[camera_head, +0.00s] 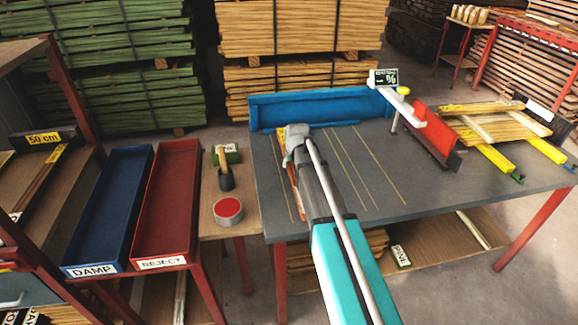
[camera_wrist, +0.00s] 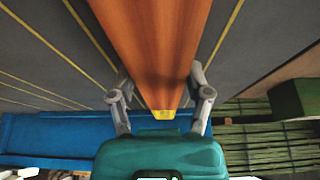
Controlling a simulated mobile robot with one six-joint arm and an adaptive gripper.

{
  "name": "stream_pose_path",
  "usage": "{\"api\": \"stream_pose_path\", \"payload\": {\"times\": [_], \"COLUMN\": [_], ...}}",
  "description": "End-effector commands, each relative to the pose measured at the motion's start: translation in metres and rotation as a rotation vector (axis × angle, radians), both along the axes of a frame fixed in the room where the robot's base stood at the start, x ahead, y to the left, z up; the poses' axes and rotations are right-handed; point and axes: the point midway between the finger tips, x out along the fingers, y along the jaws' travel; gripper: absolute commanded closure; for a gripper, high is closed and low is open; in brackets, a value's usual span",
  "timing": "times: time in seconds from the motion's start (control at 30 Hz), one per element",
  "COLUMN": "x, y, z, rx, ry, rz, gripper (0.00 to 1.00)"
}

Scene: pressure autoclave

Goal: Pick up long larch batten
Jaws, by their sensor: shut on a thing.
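The long larch batten (camera_wrist: 152,45) is orange-brown with a yellow end, and it runs lengthwise between my fingers in the wrist view. My gripper (camera_wrist: 160,88) has one finger on each side of it and is shut on it. In the head view my gripper (camera_head: 297,140) is over the left part of the grey table, near the blue fence. Only an orange-brown sliver of the batten (camera_head: 295,190) shows there, left of my arm, which hides the rest. I cannot tell whether the batten touches the table.
A blue fence (camera_head: 315,108) lines the table's back edge. Right of it stand a meter display (camera_head: 385,79), a red upright plate (camera_head: 435,130) and a board pile (camera_head: 500,122). Left are a blue DAMP tray (camera_head: 112,205), a red REJECT tray (camera_head: 167,200) and a red-topped roll (camera_head: 228,210).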

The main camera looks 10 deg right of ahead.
Motion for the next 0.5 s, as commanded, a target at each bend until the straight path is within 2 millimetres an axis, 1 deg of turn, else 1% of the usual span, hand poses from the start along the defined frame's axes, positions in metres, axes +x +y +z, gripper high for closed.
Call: {"api": "stream_pose_path", "payload": {"times": [0.27,0.5], "x": [0.000,0.000], "y": [0.000,0.000], "z": [0.006,0.022], "rx": [0.000,0.000], "ry": [0.000,0.000], "rz": [0.000,0.000], "gripper": [0.97,0.97]}}
